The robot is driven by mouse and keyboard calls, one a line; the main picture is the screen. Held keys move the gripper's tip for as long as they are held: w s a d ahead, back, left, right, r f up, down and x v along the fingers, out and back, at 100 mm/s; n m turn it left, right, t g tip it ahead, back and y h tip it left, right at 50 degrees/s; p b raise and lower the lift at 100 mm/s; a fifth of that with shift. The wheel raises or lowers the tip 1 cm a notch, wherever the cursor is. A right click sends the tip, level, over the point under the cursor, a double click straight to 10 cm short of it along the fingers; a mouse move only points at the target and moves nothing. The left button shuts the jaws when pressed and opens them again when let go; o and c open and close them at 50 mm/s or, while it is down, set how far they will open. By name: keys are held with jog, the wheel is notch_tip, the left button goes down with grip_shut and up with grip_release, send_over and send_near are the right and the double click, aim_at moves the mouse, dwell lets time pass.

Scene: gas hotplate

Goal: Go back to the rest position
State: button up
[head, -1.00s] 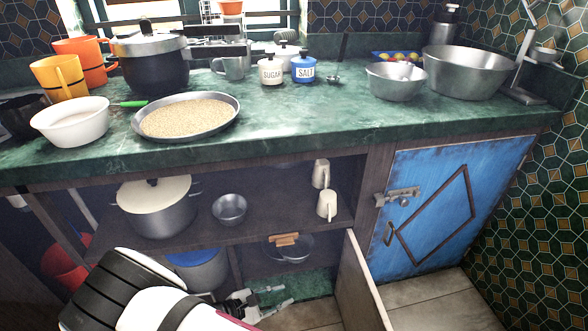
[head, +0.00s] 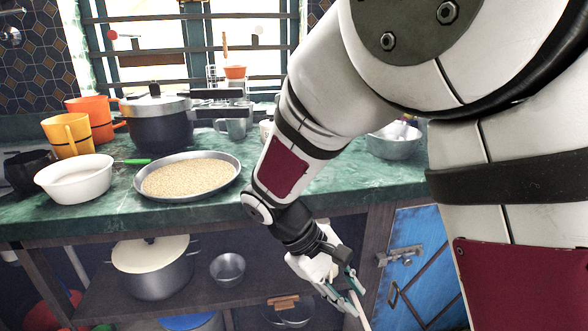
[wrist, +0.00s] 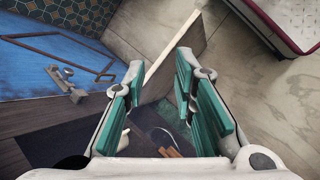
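My gripper (head: 345,290) hangs in front of the counter's open lower shelves, close to the edge of the open wooden cabinet door (head: 358,305). In the wrist view its teal-padded fingers (wrist: 159,70) are spread apart with no object held between them. The open door (wrist: 172,62) shows beyond and between the fingertips; whether they touch it cannot be told. My arm rises from the gripper and bends across the right side of the head view, hiding part of the counter.
The green counter (head: 110,215) carries a white bowl (head: 75,178), a pan of grain (head: 190,176), a dark pot (head: 158,122) and a metal bowl (head: 393,142). A lidded pot (head: 153,268) stands on the shelf below. A blue door (head: 412,275) is at right. Bare floor (wrist: 255,100) shows in the wrist view.

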jog(key=s+d+r+m+y, duration=0.2)
jog(key=s+d+r+m, duration=0.1)
jog(key=s+d+r, duration=0.3)
jog(key=s+d+r+m+t+y, duration=0.1)
jog(key=s+d+r+m+y, duration=0.15)
jog(key=s, duration=0.75)
jog(key=s+d+r+m+t+y, duration=0.1)
jog(key=s+r+m+y, duration=0.2)
jog(key=s, duration=0.6)
notch_tip(320, 180, up, 29)
jog(key=t+p, duration=0.3)
jog(key=p, duration=2.4)
jog(key=shift+r+h, duration=0.2)
jog(key=shift+h, duration=0.15)
jog(key=shift+o, duration=0.2)
jog(key=shift+w, duration=0.1)
